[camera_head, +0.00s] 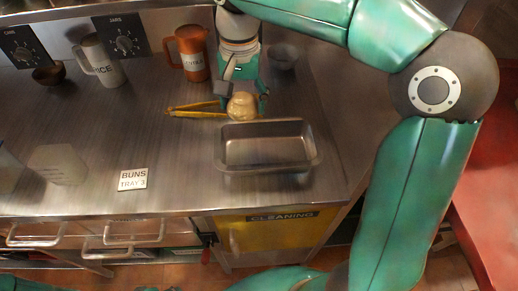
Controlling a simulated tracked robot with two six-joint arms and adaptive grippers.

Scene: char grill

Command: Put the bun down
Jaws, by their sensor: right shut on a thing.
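The bun (242,107) is a small, round, tan thing. My right gripper (246,99) reaches down from the top of the view and is shut on the bun. The bun shows just behind the far left edge of an empty metal tray (267,172); I cannot tell whether it touches the counter. My left gripper is not in view.
Yellow tongs (189,111) lie left of the bun. An orange jug (190,54), a white jug (102,64), a dark bowl (49,75) and a grey bowl (283,57) stand along the back. A sign (132,180) reads "BUNS TRAY 3". The counter's middle left is clear.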

